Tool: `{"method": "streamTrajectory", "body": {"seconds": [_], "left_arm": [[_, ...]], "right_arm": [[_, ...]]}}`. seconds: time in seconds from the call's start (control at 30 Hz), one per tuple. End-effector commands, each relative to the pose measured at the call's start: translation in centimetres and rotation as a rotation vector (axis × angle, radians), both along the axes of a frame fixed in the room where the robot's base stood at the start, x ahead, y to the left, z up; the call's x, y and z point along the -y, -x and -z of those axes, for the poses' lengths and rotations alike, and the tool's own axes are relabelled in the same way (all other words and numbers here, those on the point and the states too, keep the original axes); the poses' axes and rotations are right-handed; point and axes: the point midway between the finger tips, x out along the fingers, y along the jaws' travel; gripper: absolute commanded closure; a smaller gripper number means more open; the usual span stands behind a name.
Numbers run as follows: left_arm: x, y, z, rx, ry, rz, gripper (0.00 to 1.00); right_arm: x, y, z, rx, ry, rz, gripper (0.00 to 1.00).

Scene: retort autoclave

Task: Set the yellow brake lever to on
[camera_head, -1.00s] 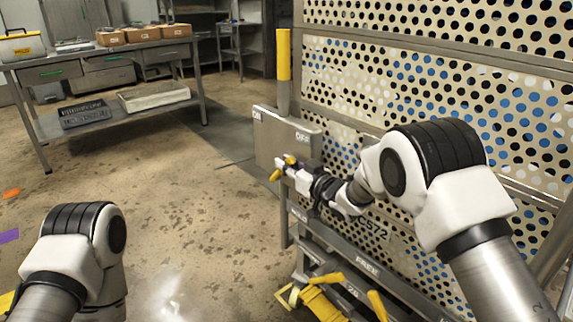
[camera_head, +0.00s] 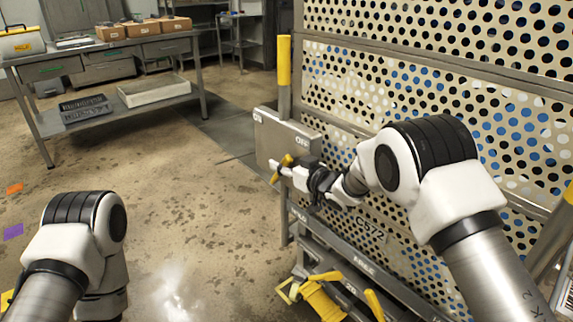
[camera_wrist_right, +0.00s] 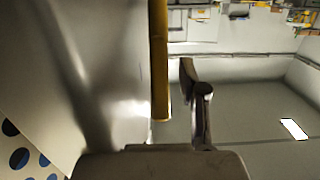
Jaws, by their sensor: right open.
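The yellow brake lever (camera_head: 281,168) stands in front of a grey panel (camera_head: 272,138) marked ON at the left and OFF at the right. It is at the OFF side, tilted in the head view. My right gripper (camera_head: 288,170) is open at the lever, partly covering it. In the right wrist view the lever (camera_wrist_right: 159,60) is a long yellow bar just left of one dark finger (camera_wrist_right: 197,105), with a narrow gap between them. The other finger does not show clearly. Only my left arm shows; its gripper is out of frame.
A perforated cream wall or cage (camera_head: 450,70) stands close on the right. A yellow-topped post (camera_head: 284,65) rises behind the panel. A grey rail and yellow fittings (camera_head: 318,300) lie below the gripper. A workbench (camera_head: 110,52) stands at the back left; the floor between is clear.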

Motion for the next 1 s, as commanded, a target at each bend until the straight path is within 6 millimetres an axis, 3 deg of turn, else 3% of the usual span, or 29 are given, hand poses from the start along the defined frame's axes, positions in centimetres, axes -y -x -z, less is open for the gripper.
{"method": "streamTrajectory", "body": {"seconds": [0.17,0.53,0.7,0.9,1.0], "left_arm": [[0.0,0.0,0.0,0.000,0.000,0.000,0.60],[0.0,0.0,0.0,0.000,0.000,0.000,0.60],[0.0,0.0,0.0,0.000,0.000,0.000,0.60],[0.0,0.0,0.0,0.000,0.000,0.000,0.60],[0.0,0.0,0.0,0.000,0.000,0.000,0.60]], "right_arm": [[1.1,1.4,-0.2,-0.003,0.000,0.001,0.58],[6.3,8.4,-1.3,-0.002,-0.002,0.002,0.58],[7.0,9.6,-1.5,-0.001,-0.001,0.000,0.58],[7.0,9.6,-1.5,0.000,0.000,0.000,0.58],[7.0,9.6,-1.5,-0.009,-0.013,0.002,0.94]]}}
